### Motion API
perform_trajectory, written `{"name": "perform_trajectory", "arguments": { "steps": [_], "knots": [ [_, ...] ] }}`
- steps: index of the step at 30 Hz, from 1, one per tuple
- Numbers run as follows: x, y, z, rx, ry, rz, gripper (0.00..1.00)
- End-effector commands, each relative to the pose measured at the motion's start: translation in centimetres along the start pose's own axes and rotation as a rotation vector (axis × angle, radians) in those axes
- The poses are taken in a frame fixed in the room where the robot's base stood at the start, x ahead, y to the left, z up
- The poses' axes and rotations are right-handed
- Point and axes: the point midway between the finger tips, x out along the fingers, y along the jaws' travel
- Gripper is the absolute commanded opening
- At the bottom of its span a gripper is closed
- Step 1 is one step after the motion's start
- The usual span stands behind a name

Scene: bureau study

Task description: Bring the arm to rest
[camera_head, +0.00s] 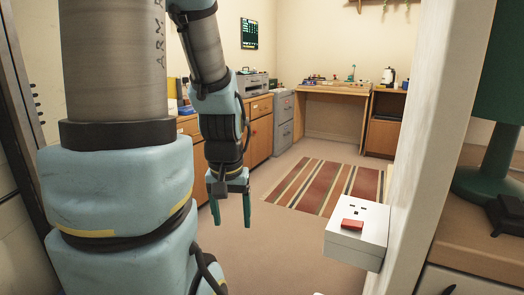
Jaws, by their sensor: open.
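My arm fills the left of the head view, with light blue joints and grey links. It is bent, and its forearm hangs down on the far side of the upper arm. My gripper (230,207) points down over the open floor. Its two green fingers are spread apart, and nothing shows between them.
A white box with a red switch (352,224) juts from the door frame at right. A dark green lamp (487,180) stands on a wooden top. Wooden cabinets (262,137) and a grey drawer unit (282,122) line the left wall. A striped rug (328,186) lies on clear floor.

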Motion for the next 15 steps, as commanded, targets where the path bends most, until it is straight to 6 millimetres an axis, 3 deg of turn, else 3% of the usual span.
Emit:
{"name": "perform_trajectory", "arguments": {
  "steps": [1, 7, 15],
  "knots": [
    [-2.0, 0.0, -0.3, -0.001, 0.0, 0.0, 0.72],
    [-6.5, 0.1, -1.0, -0.002, 0.001, 0.001, 0.72],
    [-14.7, 0.1, -2.1, -0.003, 0.001, 0.001, 0.72]
  ]
}}
